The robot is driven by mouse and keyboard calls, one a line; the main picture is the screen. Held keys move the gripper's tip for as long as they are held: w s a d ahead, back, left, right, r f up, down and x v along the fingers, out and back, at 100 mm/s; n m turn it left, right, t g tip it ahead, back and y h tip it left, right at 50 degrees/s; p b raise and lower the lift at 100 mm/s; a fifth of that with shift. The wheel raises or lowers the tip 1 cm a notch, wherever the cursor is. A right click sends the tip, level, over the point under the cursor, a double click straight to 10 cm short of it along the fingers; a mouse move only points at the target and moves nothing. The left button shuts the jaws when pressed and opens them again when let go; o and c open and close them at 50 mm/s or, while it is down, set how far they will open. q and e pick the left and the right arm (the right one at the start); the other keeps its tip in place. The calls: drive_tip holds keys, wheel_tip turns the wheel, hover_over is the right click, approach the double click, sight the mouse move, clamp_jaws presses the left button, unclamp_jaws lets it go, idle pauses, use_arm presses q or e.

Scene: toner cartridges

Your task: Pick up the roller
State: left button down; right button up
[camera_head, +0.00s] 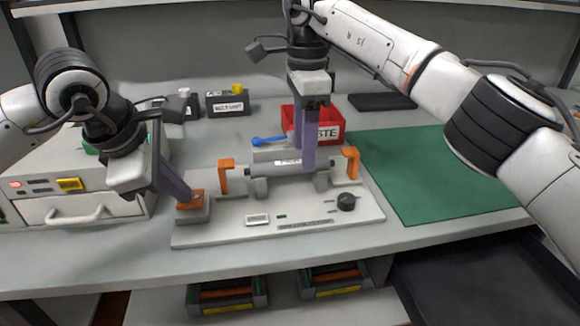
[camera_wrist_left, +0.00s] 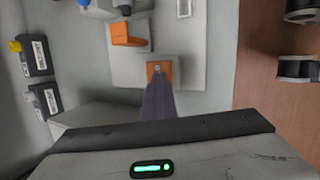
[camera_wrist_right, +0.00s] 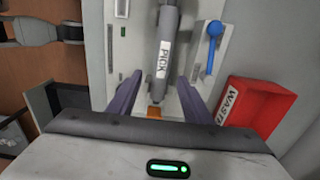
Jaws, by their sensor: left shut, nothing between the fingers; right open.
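The roller (camera_head: 263,171) is a grey cylinder lying across the fixture (camera_head: 300,212) between two orange clamps. It carries a white label and also shows in the right wrist view (camera_wrist_right: 168,22). My right gripper (camera_head: 309,168) is above the roller's right half, pointing down. Its open fingers (camera_wrist_right: 157,92) stand on either side of the roller; contact cannot be told. My left gripper (camera_head: 184,200) is shut and empty, with its tips at the orange pad (camera_head: 196,198) on a grey block at the fixture's left. The pad also shows in the left wrist view (camera_wrist_left: 160,68).
The left orange clamp (camera_head: 225,176) and right orange clamp (camera_head: 351,163) flank the roller. A blue-handled tool (camera_head: 268,141) and a red waste bin (camera_head: 328,128) are behind. A drawer unit (camera_head: 75,208) stands left. The green mat (camera_head: 425,175) at right is clear.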

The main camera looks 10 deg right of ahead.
use_arm(q)
drive_tip(key=shift+f, duration=0.15)
use_arm(e)
wheel_tip(320, 180, down, 3)
drive_tip(key=shift+a+f, duration=0.1)
drive_tip(key=shift+f, duration=0.05)
drive_tip(key=shift+c, duration=0.4)
clamp_jaws()
wheel_tip(320, 180, up, 10)
